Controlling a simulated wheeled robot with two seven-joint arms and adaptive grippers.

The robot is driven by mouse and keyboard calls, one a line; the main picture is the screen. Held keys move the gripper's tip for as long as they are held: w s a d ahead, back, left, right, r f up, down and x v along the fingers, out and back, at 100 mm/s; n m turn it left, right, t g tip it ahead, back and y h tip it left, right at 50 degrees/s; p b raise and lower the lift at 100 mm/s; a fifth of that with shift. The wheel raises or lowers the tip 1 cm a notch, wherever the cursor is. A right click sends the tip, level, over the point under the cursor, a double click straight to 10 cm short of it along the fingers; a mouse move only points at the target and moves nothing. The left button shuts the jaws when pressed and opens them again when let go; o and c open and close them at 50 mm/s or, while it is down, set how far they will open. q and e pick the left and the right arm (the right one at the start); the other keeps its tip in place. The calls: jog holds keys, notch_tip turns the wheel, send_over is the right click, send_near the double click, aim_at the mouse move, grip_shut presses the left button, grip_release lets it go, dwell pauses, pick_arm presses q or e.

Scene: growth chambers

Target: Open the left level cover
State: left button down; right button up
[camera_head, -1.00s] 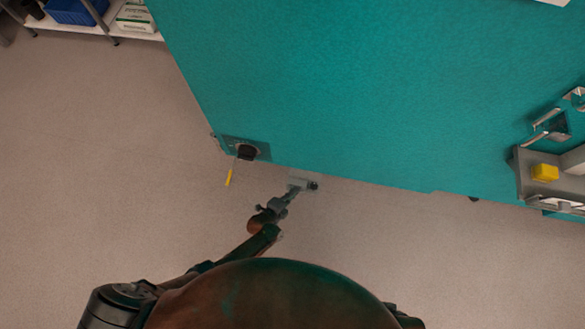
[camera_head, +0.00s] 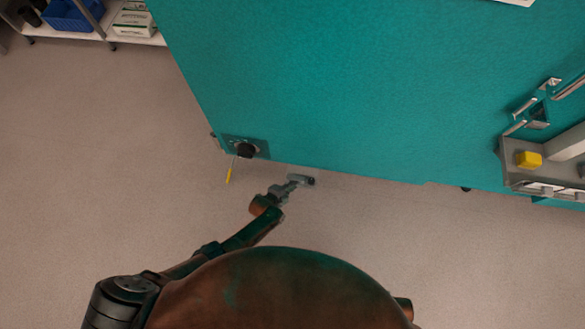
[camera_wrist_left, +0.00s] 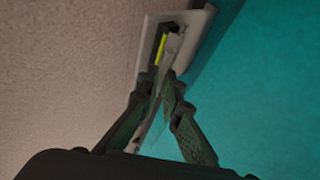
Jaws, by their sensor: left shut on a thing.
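The left level cover (camera_wrist_left: 174,50) is a narrow pale flap on a light grey housing (camera_wrist_left: 147,48) at the teal cabinet's lower edge. In the left wrist view it stands tilted away from the housing, and a yellow strip (camera_wrist_left: 160,48) shows in the gap beside it. My left gripper (camera_wrist_left: 160,86) is shut on the flap, one finger on each side. In the head view the housing (camera_head: 303,179) is small, and my left gripper (camera_head: 287,188) reaches it from below left. My right gripper is not in view.
The teal cabinet (camera_head: 350,90) fills the upper middle. A grey tray with a yellow block (camera_head: 529,159) juts out at right. The floor at left (camera_head: 100,170) is clear.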

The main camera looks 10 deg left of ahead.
pick_arm(q)
jog(key=shift+s, duration=0.1)
jog(key=c, duration=2.1)
grip_release()
jog(key=shift+r, duration=0.1)
jog(key=v, duration=1.1)
jog(key=shift+s+a+r, duration=0.1)
jog(key=shift+s+r, duration=0.15)
